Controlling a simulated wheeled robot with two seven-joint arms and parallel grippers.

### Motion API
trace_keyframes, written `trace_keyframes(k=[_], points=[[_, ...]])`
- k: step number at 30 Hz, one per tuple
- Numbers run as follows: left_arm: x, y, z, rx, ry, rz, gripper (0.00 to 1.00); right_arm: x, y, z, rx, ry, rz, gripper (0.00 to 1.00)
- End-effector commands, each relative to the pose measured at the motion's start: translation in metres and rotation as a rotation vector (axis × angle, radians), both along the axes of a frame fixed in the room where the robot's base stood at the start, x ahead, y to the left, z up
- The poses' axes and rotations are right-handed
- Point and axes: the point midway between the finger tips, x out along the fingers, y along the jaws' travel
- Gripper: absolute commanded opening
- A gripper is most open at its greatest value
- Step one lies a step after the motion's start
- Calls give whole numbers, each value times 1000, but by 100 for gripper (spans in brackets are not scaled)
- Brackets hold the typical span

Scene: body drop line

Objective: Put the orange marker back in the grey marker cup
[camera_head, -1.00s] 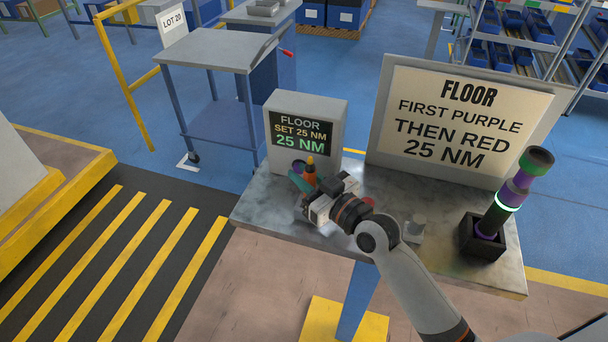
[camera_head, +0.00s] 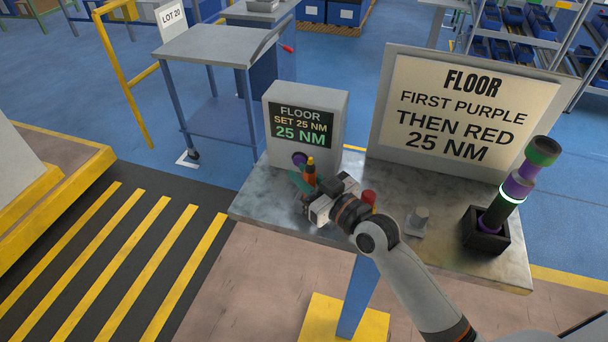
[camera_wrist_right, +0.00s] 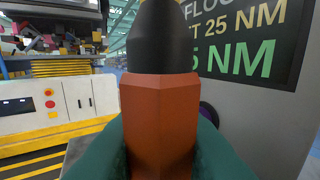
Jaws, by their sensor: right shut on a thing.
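My right gripper (camera_head: 308,184) is shut on the orange marker (camera_head: 310,172), with teal fingers on either side of it. The marker stands upright in the grip, in front of the grey display box at the left of the bench. In the right wrist view the marker (camera_wrist_right: 160,115) fills the middle, its black end up, between the teal fingers. Its lower end is hidden. A small light grey piece (camera_head: 417,222) stands on the bench to the right of my wrist; I cannot tell whether it is the marker cup. My left gripper is not in view.
The display box (camera_head: 333,112) has a purple round part (camera_head: 299,159) low on its front. A red cylinder (camera_head: 369,197) stands behind my wrist. A large sign (camera_head: 459,110) stands at the back. A black holder (camera_head: 486,240) with a green-topped purple tool (camera_head: 519,186) stands at right.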

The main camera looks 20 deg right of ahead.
Motion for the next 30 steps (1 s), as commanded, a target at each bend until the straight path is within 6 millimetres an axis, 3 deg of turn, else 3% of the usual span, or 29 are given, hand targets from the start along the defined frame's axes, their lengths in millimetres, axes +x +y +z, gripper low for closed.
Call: trace_keyframes(k=[30], points=[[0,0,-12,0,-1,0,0,0,0,-15,0,-1,0,0]])
